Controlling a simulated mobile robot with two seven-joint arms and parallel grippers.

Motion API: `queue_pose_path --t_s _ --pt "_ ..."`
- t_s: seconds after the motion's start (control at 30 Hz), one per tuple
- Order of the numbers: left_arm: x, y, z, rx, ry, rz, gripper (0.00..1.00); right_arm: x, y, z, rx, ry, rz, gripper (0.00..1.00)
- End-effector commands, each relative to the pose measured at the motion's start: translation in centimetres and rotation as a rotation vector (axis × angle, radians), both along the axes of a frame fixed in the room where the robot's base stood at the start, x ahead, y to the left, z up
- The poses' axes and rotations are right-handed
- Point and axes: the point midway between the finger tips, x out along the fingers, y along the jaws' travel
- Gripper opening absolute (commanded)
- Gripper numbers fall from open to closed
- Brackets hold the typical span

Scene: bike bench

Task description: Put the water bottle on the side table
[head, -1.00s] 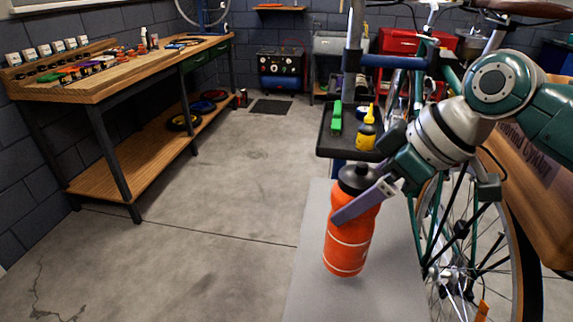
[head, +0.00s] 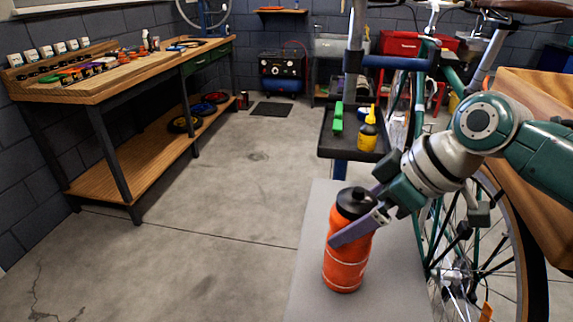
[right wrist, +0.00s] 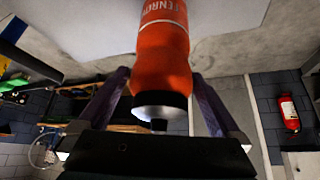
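The orange water bottle (head: 346,265) with a black cap stands upright over the grey top of the side table (head: 312,270) in the head view. I cannot tell for sure whether its base touches the top. My right gripper (head: 352,232) is shut on the bottle, with a purple finger on each side of its upper body. In the right wrist view the bottle (right wrist: 163,55) sits between the two fingers, cap toward the palm. My left gripper is not in view.
A dark tray (head: 340,146) with a yellow bottle (head: 368,134) and a green tool (head: 337,118) is just behind the side table. A bicycle wheel (head: 520,225) stands to the right. A wooden workbench (head: 110,85) is at left; the floor between is clear.

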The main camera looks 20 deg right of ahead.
Motion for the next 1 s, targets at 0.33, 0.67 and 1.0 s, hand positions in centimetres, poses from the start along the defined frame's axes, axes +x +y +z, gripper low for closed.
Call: queue_pose_path --t_s 0.33,0.67,1.0 --pt "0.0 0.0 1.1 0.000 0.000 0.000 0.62 -1.1 -0.9 2.7 -0.002 -0.002 0.001 1.00" --pt "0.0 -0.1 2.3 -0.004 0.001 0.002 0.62 -4.2 -3.1 8.7 -0.003 -0.001 0.001 1.00" --pt "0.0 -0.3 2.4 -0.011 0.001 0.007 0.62 -8.3 -1.4 7.6 -0.025 0.067 -0.016 1.00"
